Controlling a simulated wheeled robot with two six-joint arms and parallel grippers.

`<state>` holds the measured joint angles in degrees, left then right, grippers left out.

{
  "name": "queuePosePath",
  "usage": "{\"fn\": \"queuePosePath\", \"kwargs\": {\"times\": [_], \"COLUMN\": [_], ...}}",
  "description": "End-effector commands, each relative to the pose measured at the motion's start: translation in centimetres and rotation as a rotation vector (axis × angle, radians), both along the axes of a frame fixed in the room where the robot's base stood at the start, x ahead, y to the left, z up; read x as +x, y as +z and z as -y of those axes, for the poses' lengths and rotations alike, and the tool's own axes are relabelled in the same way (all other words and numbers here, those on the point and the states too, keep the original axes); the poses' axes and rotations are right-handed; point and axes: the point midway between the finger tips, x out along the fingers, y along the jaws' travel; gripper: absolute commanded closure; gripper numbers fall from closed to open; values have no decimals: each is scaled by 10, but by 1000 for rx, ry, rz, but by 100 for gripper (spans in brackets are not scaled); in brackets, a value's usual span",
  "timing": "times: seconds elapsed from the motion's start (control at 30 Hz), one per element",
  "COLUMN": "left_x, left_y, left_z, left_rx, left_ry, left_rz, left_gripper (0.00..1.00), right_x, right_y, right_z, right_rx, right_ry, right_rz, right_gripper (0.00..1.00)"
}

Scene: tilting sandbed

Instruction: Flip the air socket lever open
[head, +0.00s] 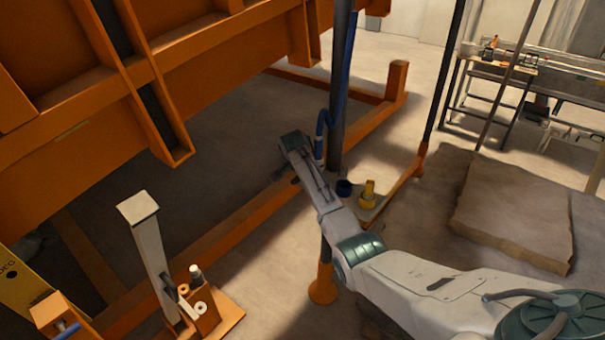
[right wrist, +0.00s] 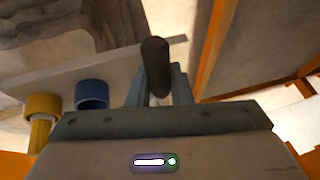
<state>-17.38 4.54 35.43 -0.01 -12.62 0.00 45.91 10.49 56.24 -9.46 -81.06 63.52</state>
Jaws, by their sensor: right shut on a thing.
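In the right wrist view my right gripper (right wrist: 157,92) is shut on a dark, round-ended handle, which looks like the air socket lever (right wrist: 155,62). The handle's tip stands out beyond the fingers. A blue socket (right wrist: 92,94) and a yellow socket (right wrist: 42,112) sit on a pale plate just left of the fingers. In the head view the blue socket (head: 344,187) and yellow socket (head: 367,193) are right of my right arm's far end. The head view does not clearly show the fingertips or the lever. My left gripper is not in view.
A large orange steel frame (head: 190,85) fills the upper left. A dark post (head: 339,90) with a blue hose (head: 322,130) stands beside my right wrist. A white post (head: 147,240) on an orange base is at lower left. A sandy slab (head: 515,210) lies right.

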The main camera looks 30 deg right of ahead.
Motion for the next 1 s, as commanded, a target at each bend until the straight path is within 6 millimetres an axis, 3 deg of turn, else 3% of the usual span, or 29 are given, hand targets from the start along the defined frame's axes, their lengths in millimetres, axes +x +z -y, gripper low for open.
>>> {"fn": "queuePosePath", "kwargs": {"times": [0.47,0.5,0.6,1.0], "left_x": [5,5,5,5], "left_y": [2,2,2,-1], "left_z": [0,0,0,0], "left_rx": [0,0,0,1], "left_ry": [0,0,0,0], "left_rz": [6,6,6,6], "left_gripper": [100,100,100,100], "right_x": [0,0,0,-1], "right_y": [1,1,1,6], "right_z": [0,0,0,-2], "right_rx": [15,15,14,13], "right_ry": [0,0,0,1], "right_rz": [-6,-6,-6,-2], "right_gripper": [100,79,60,59]}}
